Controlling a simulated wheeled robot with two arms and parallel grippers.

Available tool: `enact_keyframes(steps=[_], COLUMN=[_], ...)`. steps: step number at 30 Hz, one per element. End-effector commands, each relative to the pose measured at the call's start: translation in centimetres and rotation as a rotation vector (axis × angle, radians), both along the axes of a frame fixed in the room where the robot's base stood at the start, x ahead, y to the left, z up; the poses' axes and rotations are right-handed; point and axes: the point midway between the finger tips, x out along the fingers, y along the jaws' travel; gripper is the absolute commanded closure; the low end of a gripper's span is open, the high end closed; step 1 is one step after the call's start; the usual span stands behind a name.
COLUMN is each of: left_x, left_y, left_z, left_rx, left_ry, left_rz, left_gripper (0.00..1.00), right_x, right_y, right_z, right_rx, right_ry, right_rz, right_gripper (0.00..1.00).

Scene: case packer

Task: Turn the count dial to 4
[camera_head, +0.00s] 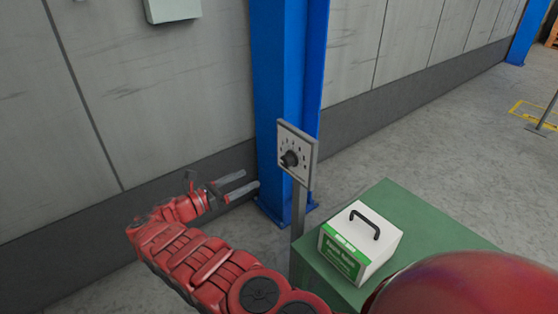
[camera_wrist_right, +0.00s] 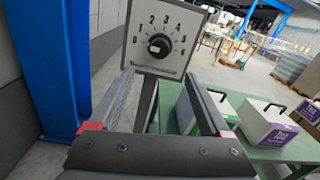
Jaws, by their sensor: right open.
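The count dial is a black round knob (camera_head: 290,158) on a pale square plate (camera_head: 305,146), mounted on a grey post in front of the blue column. In the right wrist view the knob (camera_wrist_right: 159,46) sits on its plate (camera_wrist_right: 137,62) inside an arc of printed numerals, with 4 at its upper right. A small light mark shows on the knob, but I cannot tell which numeral it points to. My right gripper (camera_head: 249,181) is open and empty, left of the dial in the head view. Its fingers (camera_wrist_right: 158,76) point toward the plate, apart from the knob. My left gripper is not in view.
A green table (camera_head: 400,205) stands right of the post, with a white and green box with a black handle (camera_head: 361,238) on it. The blue column (camera_head: 277,100) and grey wall (camera_head: 180,90) are behind. The right wrist view shows another box with purple marking (camera_wrist_right: 268,125).

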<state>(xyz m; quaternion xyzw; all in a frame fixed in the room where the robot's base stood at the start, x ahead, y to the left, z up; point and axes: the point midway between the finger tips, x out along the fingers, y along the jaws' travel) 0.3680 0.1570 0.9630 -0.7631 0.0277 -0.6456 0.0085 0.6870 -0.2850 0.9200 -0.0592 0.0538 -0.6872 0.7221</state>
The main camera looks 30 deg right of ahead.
Motion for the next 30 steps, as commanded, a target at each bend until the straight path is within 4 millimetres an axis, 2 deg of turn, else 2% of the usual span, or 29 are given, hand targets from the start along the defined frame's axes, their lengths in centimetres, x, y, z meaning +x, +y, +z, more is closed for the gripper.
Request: enact_keyframes(steps=[1,5,9,15,21,29,30], left_x=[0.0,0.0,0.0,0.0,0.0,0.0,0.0], left_y=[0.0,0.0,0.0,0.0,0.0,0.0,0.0], left_z=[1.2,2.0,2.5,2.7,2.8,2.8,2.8], left_rx=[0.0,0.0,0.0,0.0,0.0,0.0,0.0], left_ry=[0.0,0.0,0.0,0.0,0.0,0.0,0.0], left_rz=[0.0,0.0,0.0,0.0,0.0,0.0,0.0], left_gripper=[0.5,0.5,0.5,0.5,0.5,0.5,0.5], right_x=[-0.1,0.1,0.3,0.5,0.6,0.6,0.6], right_y=[-1.4,-4.5,-7.7,-11.2,-12.6,-12.7,-12.7], right_z=[0.6,0.3,0.1,-0.2,-0.2,-0.2,-0.2], right_rx=[-0.001,0.001,0.004,0.004,0.003,0.004,0.004], right_ry=[0.003,0.001,-0.001,-0.003,0.0,-0.001,-0.001], right_rz=[-0.006,-0.003,-0.003,-0.003,0.001,0.0,0.0], right_gripper=[0.19,0.19,0.19,0.19,0.19,0.19,0.25])
